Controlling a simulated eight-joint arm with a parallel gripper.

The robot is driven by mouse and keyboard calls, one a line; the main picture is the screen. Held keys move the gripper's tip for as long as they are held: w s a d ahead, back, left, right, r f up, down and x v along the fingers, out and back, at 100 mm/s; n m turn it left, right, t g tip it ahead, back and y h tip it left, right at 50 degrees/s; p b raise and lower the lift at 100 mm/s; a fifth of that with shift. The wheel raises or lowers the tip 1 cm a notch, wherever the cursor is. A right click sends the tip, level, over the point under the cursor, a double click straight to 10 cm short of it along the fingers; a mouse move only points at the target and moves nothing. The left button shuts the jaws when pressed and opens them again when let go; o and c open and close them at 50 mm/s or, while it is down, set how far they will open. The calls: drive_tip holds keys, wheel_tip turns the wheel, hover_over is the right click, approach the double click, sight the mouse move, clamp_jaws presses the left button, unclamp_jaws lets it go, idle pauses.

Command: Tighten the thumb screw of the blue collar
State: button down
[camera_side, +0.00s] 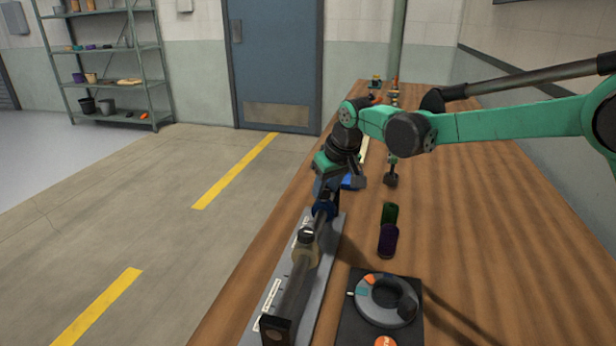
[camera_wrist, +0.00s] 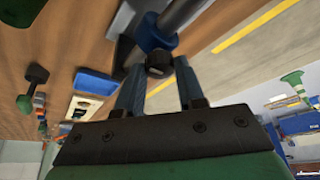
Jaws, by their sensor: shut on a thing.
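The blue collar (camera_side: 324,208) sits around the roller shaft (camera_side: 291,297) on the light metal plate (camera_side: 327,262). In the wrist view the blue collar (camera_wrist: 152,37) shows just beyond my fingertips. Its thumb screw (camera_wrist: 159,65) is a black round knob that sticks out of the collar towards my gripper. My gripper (camera_wrist: 159,76) is shut on the thumb screw, with one finger on each side of the knob. In the side view my gripper (camera_side: 327,190) comes down at the collar from the far side, and the screw is hidden there.
A blue tray (camera_side: 352,182) lies just behind my gripper. Green (camera_side: 389,212) and purple (camera_side: 388,241) pieces and a grey ring (camera_side: 387,300) lie to the right. The table's right side is clear.

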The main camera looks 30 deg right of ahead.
idle(0.4)
drive_tip(key=c, duration=0.5)
unclamp_jaws()
drive_tip(key=shift+c, duration=0.2)
drive_tip(key=shift+r, duration=0.1)
drive_tip(key=shift+v, duration=2.8)
drive_tip(key=s+d+f+t, duration=0.1)
drive_tip(key=s+d, duration=0.1)
drive_tip(key=s, duration=0.7)
drive_tip(key=s+d+f+t, duration=0.1)
drive_tip(key=s, duration=0.8)
drive_tip(key=shift+s+d+f+m+t, duration=0.2)
drive_tip(key=shift+d+f+m+t, duration=0.05)
drive_tip(key=shift+d+m+t, duration=0.1)
